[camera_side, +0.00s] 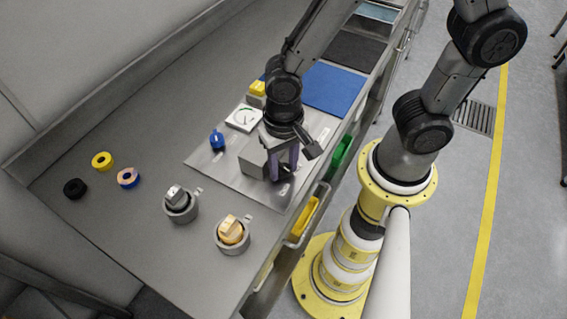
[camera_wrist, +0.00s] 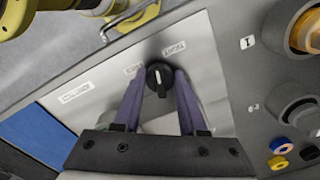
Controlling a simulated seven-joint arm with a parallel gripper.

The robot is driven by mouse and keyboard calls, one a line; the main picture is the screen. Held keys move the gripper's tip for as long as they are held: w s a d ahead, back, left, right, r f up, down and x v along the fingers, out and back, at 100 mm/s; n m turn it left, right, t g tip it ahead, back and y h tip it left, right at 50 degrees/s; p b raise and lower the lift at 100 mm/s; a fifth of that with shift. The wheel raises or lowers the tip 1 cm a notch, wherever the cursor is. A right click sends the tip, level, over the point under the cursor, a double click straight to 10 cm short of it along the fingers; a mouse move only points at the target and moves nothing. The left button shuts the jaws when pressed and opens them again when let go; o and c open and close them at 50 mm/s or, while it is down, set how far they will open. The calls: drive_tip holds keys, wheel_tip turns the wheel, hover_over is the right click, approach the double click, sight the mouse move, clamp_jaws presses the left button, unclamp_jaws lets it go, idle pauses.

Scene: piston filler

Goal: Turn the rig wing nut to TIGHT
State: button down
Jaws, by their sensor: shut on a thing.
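The rig wing nut is a small black knob (camera_wrist: 159,80) with a white mark, on a grey metal plate (camera_side: 225,165). In the wrist view the TIGHT label (camera_wrist: 175,48) is just above it, slightly right, and a second label (camera_wrist: 133,70) is to its left. The white mark runs roughly up and down in the picture; I cannot tell exactly which label it points to. My gripper (camera_wrist: 158,84) has its purple fingertips on both sides of the wing nut, shut on it. In the side view my gripper (camera_side: 284,165) points down and largely hides the nut.
On the plate are a white dial gauge (camera_side: 244,118), a blue knob (camera_side: 217,140) and a grey block (camera_side: 254,162) beside my gripper. Two grey cups (camera_side: 181,208) (camera_side: 232,238) hold parts at the front. Several rings, one yellow (camera_side: 102,161), lie left. A blue mat (camera_side: 333,88) is behind.

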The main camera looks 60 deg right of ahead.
drive_tip(key=shift+r+m, duration=0.1)
drive_tip(key=shift+m, duration=0.5)
drive_tip(key=c, duration=0.8)
unclamp_jaws()
drive_tip(key=shift+o, duration=0.2)
